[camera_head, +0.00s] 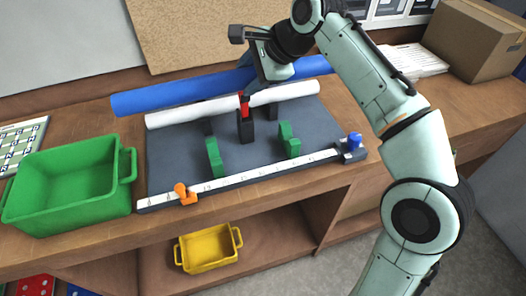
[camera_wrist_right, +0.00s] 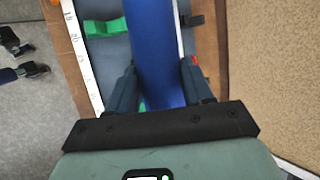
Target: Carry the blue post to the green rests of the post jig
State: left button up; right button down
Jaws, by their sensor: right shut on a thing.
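The blue post (camera_head: 175,94) is long and round. My right gripper (camera_head: 258,76) is shut on it near mid-length and holds it roughly level, seemingly raised above the back of the jig. In the right wrist view the blue post (camera_wrist_right: 156,55) runs between the two fingers. The post jig is a dark grey board (camera_head: 175,165) with two green rests, one left (camera_head: 214,158) and one right (camera_head: 288,140). The blue post is apart from both in the head view. One green rest (camera_wrist_right: 104,27) also shows in the right wrist view. My left gripper is out of view.
A white post (camera_head: 180,115) lies across black supports behind the green rests. A black block with a red top (camera_head: 244,104) stands mid-jig. A white ruler (camera_head: 240,174) with an orange stop (camera_head: 184,193) edges the front. A green crate (camera_head: 70,185) stands left.

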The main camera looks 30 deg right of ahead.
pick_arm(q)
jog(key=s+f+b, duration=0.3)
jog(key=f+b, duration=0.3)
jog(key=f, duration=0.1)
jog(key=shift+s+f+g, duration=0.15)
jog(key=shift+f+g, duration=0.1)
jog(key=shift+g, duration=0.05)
pick_arm(e)
jog(key=shift+f, duration=9.8)
jog(key=shift+w+f, duration=0.1)
jog(key=shift+c, duration=2.3)
grip_release()
jog(key=shift+f, duration=0.1)
jog(key=shift+r, duration=0.25)
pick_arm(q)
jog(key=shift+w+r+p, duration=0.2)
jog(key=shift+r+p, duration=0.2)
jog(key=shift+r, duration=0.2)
pick_arm(e)
jog(key=v, duration=1.2)
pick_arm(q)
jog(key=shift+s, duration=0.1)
pick_arm(e)
jog(key=shift+f, duration=0.15)
